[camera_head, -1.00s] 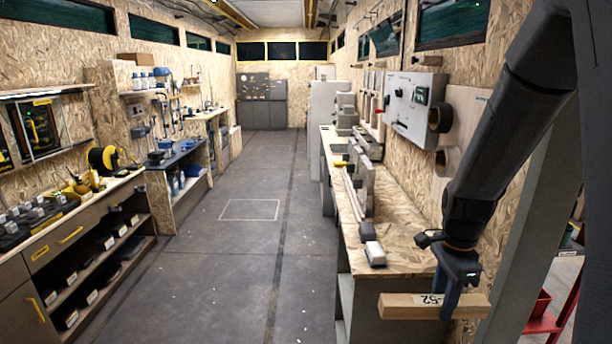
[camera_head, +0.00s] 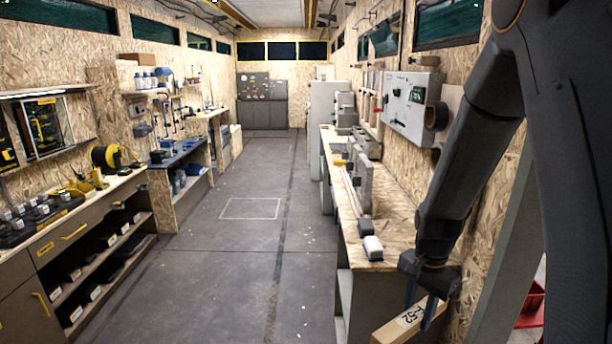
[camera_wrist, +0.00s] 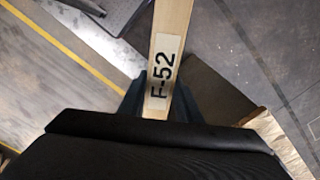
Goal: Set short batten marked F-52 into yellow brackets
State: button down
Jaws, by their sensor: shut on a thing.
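The short wooden batten (camera_head: 386,333) carries a white label reading F-52. My gripper (camera_head: 422,309) is shut on it near the label and holds it in front of the near end of the right workbench, low in the head view. In the wrist view the batten (camera_wrist: 170,35) runs from the top edge down to my gripper (camera_wrist: 160,95), with its label between the fingers. The batten's lower end is hidden in the wrist view by my own dark gripper body. I cannot make out any yellow brackets with certainty.
The right workbench (camera_head: 400,230) holds a grey and white block (camera_head: 373,248) near its front edge. A red object (camera_head: 532,303) stands at lower right. The left counter (camera_head: 100,195) is full of tools. The floor aisle (camera_head: 235,260) between is clear.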

jog(key=w+a+f+n, duration=0.1)
jog(key=a+f+n, duration=0.6)
jog(key=f+n, duration=0.2)
jog(key=shift+f+n, duration=0.2)
jog(key=shift+n, duration=0.9)
jog(key=shift+a, duration=0.1)
